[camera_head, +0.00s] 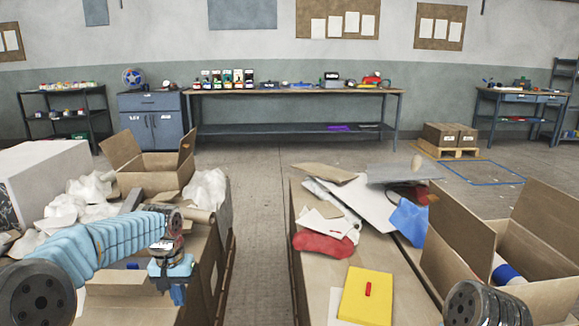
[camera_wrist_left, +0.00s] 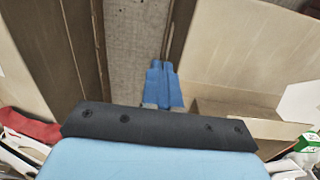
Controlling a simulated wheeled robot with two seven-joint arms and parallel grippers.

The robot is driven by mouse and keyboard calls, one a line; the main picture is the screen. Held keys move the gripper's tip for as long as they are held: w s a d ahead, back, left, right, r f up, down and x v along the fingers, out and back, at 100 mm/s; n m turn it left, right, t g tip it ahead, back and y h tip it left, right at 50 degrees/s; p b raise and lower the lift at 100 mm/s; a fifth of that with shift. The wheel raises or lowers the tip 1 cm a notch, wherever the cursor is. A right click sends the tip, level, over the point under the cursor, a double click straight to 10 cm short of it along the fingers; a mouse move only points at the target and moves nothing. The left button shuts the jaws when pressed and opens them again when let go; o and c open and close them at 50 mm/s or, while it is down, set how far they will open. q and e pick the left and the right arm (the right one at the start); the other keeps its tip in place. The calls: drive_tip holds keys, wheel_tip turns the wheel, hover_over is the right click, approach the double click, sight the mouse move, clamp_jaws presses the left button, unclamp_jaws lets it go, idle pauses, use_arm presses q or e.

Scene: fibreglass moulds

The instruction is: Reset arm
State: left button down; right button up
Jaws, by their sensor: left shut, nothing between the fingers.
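My left arm comes in from the left in a blue sleeve. My left gripper (camera_head: 177,294) hangs fingers-down over the left cardboard bin, near the side facing the aisle. In the left wrist view its two blue fingers (camera_wrist_left: 162,72) lie together, shut and empty, with bin walls and a strip of grey floor beyond them. A dark round joint of my right arm shows at the lower right of the head view. The right gripper is out of frame.
The left bin (camera_head: 217,262) holds an open box (camera_head: 152,165) and crumpled white material (camera_head: 207,189). The right bin holds a yellow mould (camera_head: 366,297), a red piece (camera_head: 323,244) and a blue piece (camera_head: 409,221). An open carton (camera_head: 455,240) stands at right. The aisle (camera_head: 258,250) between is clear.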

use_arm(q)
drive_tip(key=s+d+f+h, duration=0.1)
drive_tip(key=s+d+f, duration=0.25)
drive_tip(key=f, duration=0.45)
drive_tip(key=s+d+f+h, duration=0.15)
drive_tip(key=d+f, duration=0.25)
drive_tip(key=f, duration=0.4)
drive_tip(key=s+d+f+h, duration=0.1)
drive_tip(key=s+d+f, duration=0.25)
drive_tip(key=f, duration=0.35)
drive_tip(key=s+d+f, duration=0.2)
drive_tip(key=s+f, duration=0.2)
drive_tip(key=s, duration=0.4)
drive_tip(key=s+d+f+n, duration=0.1)
drive_tip(key=s+d+f, duration=0.1)
drive_tip(key=s+f, duration=0.3)
drive_tip(key=s, duration=0.4)
drive_tip(key=shift+s+d+f+t, duration=0.15)
drive_tip(key=shift+s+d+t, duration=0.05)
drive_tip(key=shift+d+t, duration=0.1)
drive_tip(key=shift+h, duration=0.25)
